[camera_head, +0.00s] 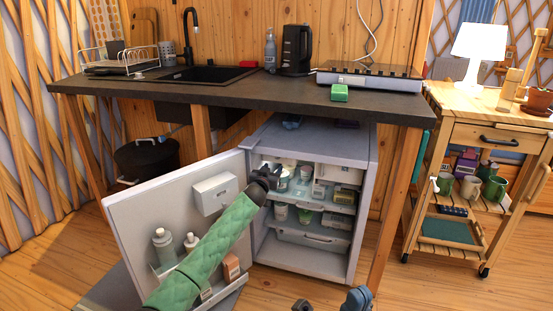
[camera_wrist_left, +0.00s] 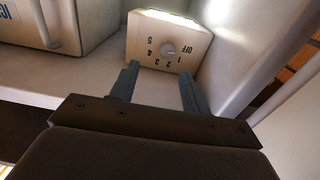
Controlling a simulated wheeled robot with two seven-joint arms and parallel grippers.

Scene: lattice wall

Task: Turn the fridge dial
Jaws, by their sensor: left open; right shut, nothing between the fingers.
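The small fridge (camera_head: 365,200) stands open under the counter, its door (camera_head: 135,215) swung out to the left. The dial's pointer is too small to read. My left gripper (camera_wrist_left: 158,72) is open, its two fingers apart just short of the box, with the dial beyond the gap. In the head view my left gripper (camera_head: 272,174) is at the fridge opening, and the dial cannot be made out. My right gripper (camera_head: 357,299) shows partly at the bottom edge, shut and empty.
Shelves inside hold jars and cartons (camera_head: 305,216). The door carries bottles (camera_head: 163,245) and a white box (camera_head: 214,194). The dark counter (camera_head: 240,95) overhangs the fridge. In the left wrist view, a pale box (camera_wrist_left: 60,20) and the inner wall (camera_wrist_left: 235,60) flank the control box.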

